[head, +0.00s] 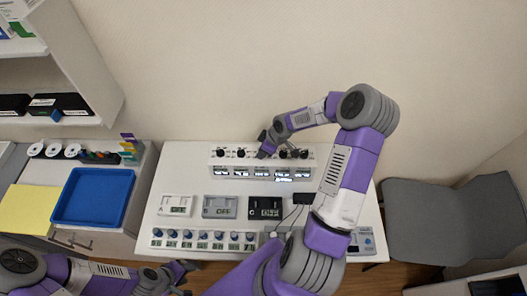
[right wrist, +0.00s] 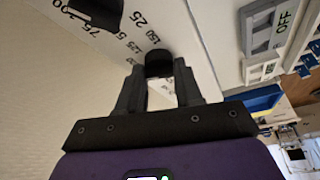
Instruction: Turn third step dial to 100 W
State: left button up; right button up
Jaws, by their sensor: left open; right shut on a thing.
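The white dial panel (head: 265,163) stands at the back of the white table, with a row of black dials on top and small lit displays on its front. My right gripper (head: 264,151) is at the middle of the row and hides the third dial in the head view. In the right wrist view my right gripper (right wrist: 157,82) is shut on a black dial (right wrist: 158,63), a finger on each side. Printed numbers such as 25 and 150 show beside it; its pointer cannot be made out. My left gripper (head: 184,279) is open and empty at the front left, below the table edge.
Boxes A (head: 176,206), B (head: 220,207) and C (head: 265,208) lie in front of the panel. A strip of small blue knobs (head: 204,240) runs along the table's front. A blue tray (head: 94,197) lies to the left. A neighbouring dial (right wrist: 97,10) is close to my right gripper.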

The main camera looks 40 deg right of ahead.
jog(key=shift+r, duration=0.1)
dwell(0.4)
jog(key=o, duration=1)
jog(key=shift+p+v, duration=0.8)
jog(key=shift+v, duration=2.95)
